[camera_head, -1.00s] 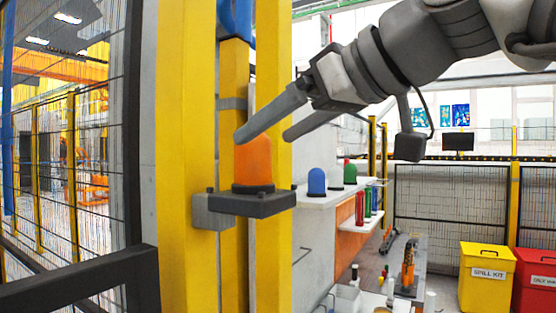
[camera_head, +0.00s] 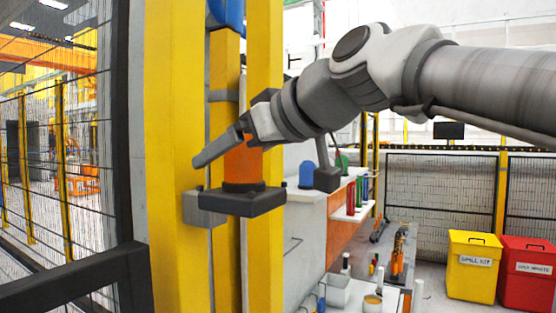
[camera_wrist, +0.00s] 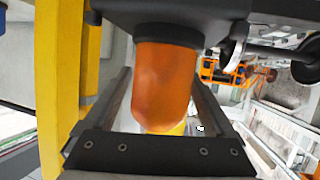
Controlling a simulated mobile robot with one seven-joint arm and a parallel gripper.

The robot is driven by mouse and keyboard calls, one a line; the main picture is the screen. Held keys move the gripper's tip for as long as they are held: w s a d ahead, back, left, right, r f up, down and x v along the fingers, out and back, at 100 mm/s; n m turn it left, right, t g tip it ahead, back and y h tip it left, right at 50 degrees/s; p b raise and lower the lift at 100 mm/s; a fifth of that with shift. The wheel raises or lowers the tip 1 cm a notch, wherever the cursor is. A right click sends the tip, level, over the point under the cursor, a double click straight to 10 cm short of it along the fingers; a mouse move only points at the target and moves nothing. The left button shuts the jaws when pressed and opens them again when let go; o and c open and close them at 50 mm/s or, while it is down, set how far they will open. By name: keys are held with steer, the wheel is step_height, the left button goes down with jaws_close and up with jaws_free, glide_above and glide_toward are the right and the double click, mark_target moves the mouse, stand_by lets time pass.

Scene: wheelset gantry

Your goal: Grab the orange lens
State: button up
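The orange lens (camera_head: 243,167) is a dome standing upright on a dark base on a bracket (camera_head: 240,203) fixed to the yellow post. My gripper (camera_head: 215,150) is at the lens's height, with one finger showing across its upper part in the head view; the other finger is hidden there. In the wrist view, the orange lens (camera_wrist: 164,85) lies between the two fingers of my gripper (camera_wrist: 163,78). A gap shows on each side, so the gripper is open around the lens and not closed on it.
The yellow post (camera_head: 172,150) stands close behind the lens. A black mesh fence (camera_head: 60,150) is at left. A white shelf holds a blue dome (camera_head: 306,175) and several small cylinders. A yellow bin (camera_head: 474,265) and a red bin (camera_head: 527,270) stand at right.

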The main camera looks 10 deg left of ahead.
jaws_close()
steer(key=shift+r, duration=0.1)
